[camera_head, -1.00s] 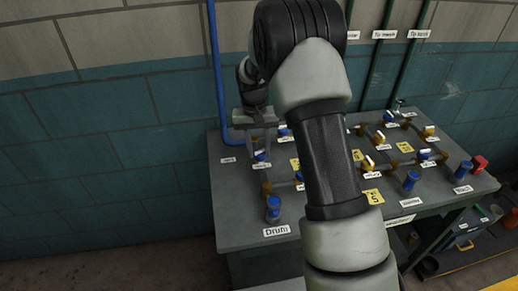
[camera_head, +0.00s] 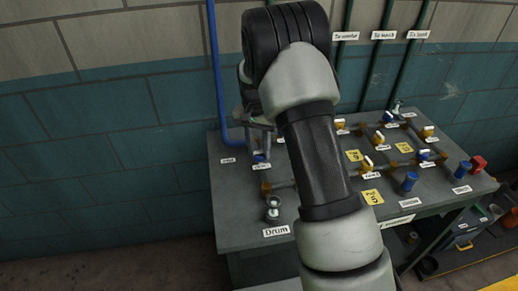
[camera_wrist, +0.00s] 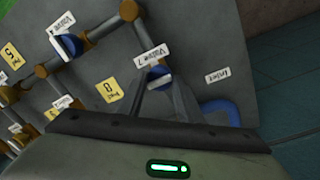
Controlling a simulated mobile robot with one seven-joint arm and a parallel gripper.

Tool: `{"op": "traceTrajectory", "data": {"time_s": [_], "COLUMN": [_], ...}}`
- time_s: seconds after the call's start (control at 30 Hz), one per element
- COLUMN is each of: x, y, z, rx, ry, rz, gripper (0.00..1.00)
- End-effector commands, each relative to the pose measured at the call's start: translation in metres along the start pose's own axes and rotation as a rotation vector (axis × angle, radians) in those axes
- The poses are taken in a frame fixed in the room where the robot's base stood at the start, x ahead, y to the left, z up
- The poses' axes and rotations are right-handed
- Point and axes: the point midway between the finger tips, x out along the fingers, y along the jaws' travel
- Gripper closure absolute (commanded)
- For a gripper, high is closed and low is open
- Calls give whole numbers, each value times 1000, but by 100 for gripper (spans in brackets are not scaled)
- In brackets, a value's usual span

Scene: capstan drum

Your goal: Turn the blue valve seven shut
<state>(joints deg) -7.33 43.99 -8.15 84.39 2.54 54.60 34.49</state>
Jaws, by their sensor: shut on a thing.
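Valve seven is a blue round body with a pale lever (camera_wrist: 158,78), beside its "Valve 7" label in the wrist view. Its blue body also shows in the head view (camera_head: 260,157), just below my gripper (camera_head: 261,138). In the wrist view my gripper (camera_wrist: 160,88) has its two fingers close around the lever, shut on it. The lever lies at a slant, roughly across the pipe line that reaches the valve. My arm hides part of the bench in the head view.
The grey bench (camera_head: 237,212) carries brown-jointed pipes and several other valves, including one beside a label in the wrist view (camera_wrist: 67,46). A blue inlet pipe (camera_head: 213,70) runs down the wall. The Drum fitting (camera_head: 273,208) stands at the front left.

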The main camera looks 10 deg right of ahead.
Motion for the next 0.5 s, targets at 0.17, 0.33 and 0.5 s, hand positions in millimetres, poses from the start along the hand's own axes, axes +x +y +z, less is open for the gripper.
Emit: {"op": "traceTrajectory", "data": {"time_s": [0.17, 0.33, 0.5], "x": [-1, 0, 0], "y": [-1, -1, -1], "z": [0, 0, 0], "rx": [-1, -1, -1], "ry": [1, 1, 1], "rz": [-2, -2, -1], "gripper": [90, 50, 50]}}
